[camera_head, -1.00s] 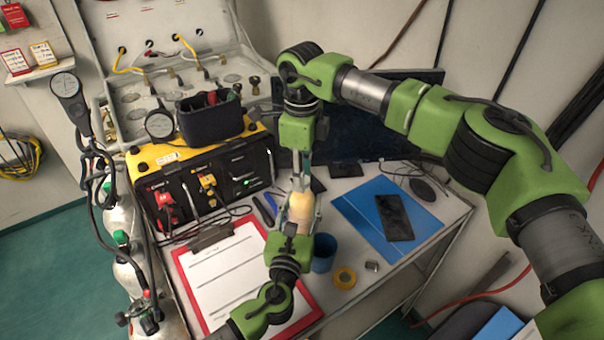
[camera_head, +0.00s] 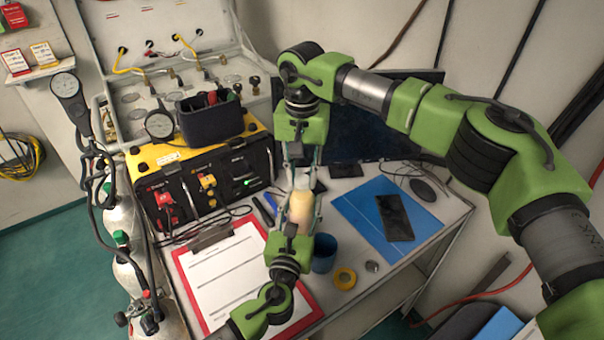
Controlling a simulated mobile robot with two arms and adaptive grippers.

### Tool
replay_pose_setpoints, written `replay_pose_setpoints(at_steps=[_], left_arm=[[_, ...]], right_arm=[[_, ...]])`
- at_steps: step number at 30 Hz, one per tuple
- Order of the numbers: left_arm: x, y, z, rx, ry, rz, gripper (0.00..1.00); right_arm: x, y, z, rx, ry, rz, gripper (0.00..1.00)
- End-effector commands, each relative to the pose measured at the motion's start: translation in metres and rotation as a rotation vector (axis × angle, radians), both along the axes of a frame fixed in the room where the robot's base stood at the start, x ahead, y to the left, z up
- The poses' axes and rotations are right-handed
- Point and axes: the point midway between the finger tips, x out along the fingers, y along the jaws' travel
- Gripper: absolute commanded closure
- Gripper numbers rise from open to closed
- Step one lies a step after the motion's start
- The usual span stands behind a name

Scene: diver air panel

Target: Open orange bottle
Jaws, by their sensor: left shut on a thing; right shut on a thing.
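The orange bottle (camera_head: 301,207) looks pale orange and stands out between my two grippers above the table. My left gripper (camera_head: 300,218) reaches up from below and is shut on the bottle's body. My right gripper (camera_head: 302,180) comes down from above and is shut at the bottle's upper end. The cap is mostly hidden between the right fingers, so I cannot tell if it is loose.
A red clipboard (camera_head: 233,322) with paper lies left of the bottle. A blue cup (camera_head: 323,252), a yellow tape roll (camera_head: 344,278) and a small metal piece (camera_head: 372,267) stand right of it. A phone (camera_head: 394,218) lies on a blue folder (camera_head: 360,205). A yellow-black panel box (camera_head: 200,152) stands behind.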

Motion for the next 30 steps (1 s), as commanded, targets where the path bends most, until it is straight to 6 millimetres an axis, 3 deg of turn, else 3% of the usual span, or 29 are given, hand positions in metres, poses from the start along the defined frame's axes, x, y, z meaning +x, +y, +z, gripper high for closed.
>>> replay_pose_setpoints(at_steps=[17,30], left_arm=[[0.0,0.0,0.001,-0.001,-0.001,-0.001,1.0],[0.0,0.0,0.001,-0.001,-0.001,0.0,1.0]], right_arm=[[0.001,0.0,0.001,0.001,-0.002,-0.001,1.0],[0.001,0.0,0.016,0.001,-0.002,-0.002,1.0]])
